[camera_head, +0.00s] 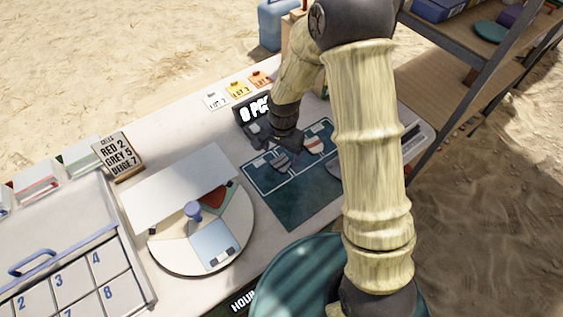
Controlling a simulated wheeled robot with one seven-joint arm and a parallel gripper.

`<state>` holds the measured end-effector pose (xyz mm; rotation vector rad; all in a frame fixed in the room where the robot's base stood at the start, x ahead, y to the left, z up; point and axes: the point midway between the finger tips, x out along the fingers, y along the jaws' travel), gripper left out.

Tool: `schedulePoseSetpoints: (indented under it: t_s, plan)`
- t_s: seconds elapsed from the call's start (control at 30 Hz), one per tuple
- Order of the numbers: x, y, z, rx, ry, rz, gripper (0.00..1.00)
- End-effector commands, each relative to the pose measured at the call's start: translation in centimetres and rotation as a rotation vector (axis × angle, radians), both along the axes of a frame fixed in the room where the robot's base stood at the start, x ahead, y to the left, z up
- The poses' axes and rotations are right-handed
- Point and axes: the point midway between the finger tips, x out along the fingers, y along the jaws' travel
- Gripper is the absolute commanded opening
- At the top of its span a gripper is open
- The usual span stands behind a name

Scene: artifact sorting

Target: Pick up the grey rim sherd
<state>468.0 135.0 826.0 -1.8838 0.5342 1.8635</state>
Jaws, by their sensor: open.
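A dark teal mat (285,205) with white outlines lies on the table. A grey sherd (282,163) lies on its upper left part, and a reddish and pale piece (314,146) lies to its right. Another grey piece (335,169) is partly hidden behind my arm. I cannot tell which grey piece has a rim. My gripper (279,150) is open and points down just above the left grey sherd. The fingers hide part of that area, and I cannot tell whether they touch it.
A round sorting wheel (160,258) with a blue knob stands left of the mat. A lidded box with numbered cells (60,280) is at lower left. A sign reading RED 2, GREY 5, BEIGE 7 (118,155) and a dark display (243,112) stand along the back.

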Motion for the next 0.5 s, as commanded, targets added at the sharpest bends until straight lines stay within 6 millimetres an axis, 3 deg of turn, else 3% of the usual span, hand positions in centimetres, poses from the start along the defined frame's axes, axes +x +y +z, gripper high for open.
schedulePoseSetpoints:
  t_s: [0.5]
  plan:
    - [0.2,0.5,-5.1,0.0,0.001,0.0,0.82]
